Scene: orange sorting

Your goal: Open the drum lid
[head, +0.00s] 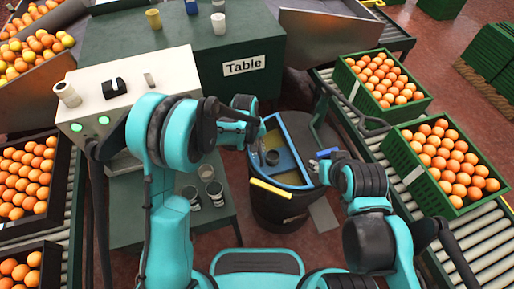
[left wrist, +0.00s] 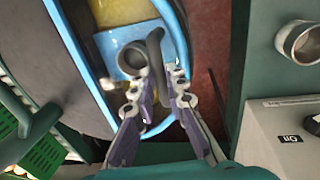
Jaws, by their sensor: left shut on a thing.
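The dark drum (head: 285,205) stands in front of me with a blue rim. Its left part shows blue and yellow surfaces; a flat grey surface, perhaps the lid (head: 303,130), covers the right side. It also shows in the left wrist view (left wrist: 30,50), bordered by the blue rim. A yellow bar (head: 270,188) lies along the near edge. My left gripper (head: 260,138) is over the drum's left part, shut on the handle of a dark grey mug (left wrist: 132,62). The mug also shows in the head view (head: 272,157). My right gripper (head: 322,162) is at the drum's right edge; its fingers are unclear.
A green table (head: 170,40) stands behind, with cups on it. A white control box (head: 125,85) and a lower shelf with grey mugs (head: 215,192) are at left. Green crates of oranges (head: 395,110) sit on the right conveyor; dark crates of oranges stand far left.

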